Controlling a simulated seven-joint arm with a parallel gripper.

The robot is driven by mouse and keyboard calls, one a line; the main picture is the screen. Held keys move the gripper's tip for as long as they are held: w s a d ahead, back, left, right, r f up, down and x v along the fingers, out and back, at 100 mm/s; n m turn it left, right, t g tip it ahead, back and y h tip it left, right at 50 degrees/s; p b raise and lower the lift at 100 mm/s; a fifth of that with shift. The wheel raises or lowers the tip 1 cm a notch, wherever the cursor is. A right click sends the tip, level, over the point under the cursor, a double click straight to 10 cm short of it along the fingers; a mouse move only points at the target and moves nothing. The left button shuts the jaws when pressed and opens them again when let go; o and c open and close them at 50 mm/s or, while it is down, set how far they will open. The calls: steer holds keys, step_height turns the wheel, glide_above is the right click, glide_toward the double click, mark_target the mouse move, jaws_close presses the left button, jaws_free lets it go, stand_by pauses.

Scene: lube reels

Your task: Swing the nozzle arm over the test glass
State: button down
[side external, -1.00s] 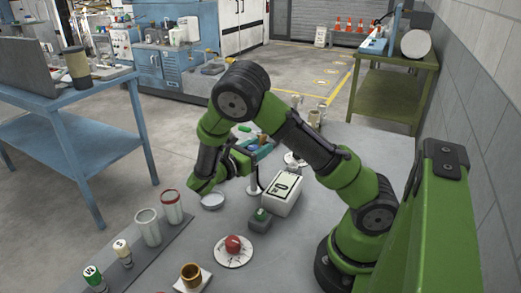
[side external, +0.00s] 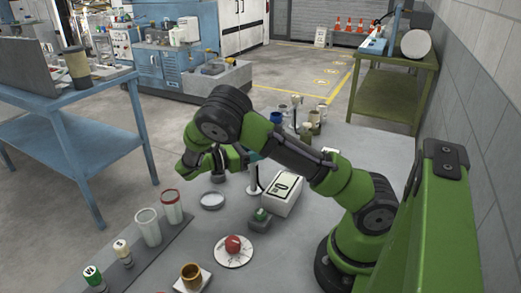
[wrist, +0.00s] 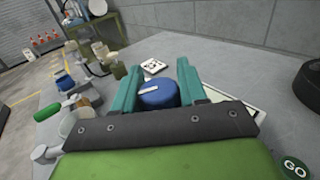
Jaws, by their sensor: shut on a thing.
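My gripper (wrist: 156,78) has two teal fingers on either side of a blue round knob (wrist: 157,97) with a white mark on its top; the fingers are shut on it. In the side view my gripper (side external: 253,157) is mostly hidden behind my wrist, near the top of a thin pale post (side external: 253,178). I cannot clearly make out the nozzle arm. A clear glass (side external: 148,227) and a red-rimmed glass (side external: 171,207) stand at the left, apart from my gripper. I cannot tell which is the test glass.
A shallow round dish (side external: 212,201) lies below my wrist. A white box marked 0 (side external: 283,192) and a green button (side external: 262,215) stand right of the post. A red knob on a white disc (side external: 232,244) and a brass cup (side external: 191,273) are in front. Several containers stand behind.

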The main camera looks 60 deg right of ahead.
steer(key=m+g+y, duration=0.1)
steer(key=y, duration=0.1)
steer(key=m+g+y, duration=0.3)
steer(key=shift+s+a+m+g+y, duration=0.2)
steer(key=shift+a+m+g+y, duration=0.1)
steer(key=shift+m+g+y, duration=0.1)
steer(key=shift+y, duration=0.3)
steer(key=c, duration=0.7)
jaws_free()
steer(key=shift+w+a, duration=0.25)
steer(key=shift+w, duration=0.2)
steer(key=w+a+r, duration=0.1)
steer(key=w+r, duration=0.2)
steer(key=r, duration=0.4)
steer(key=shift+w+a, duration=0.25)
steer(key=shift+a, duration=0.15)
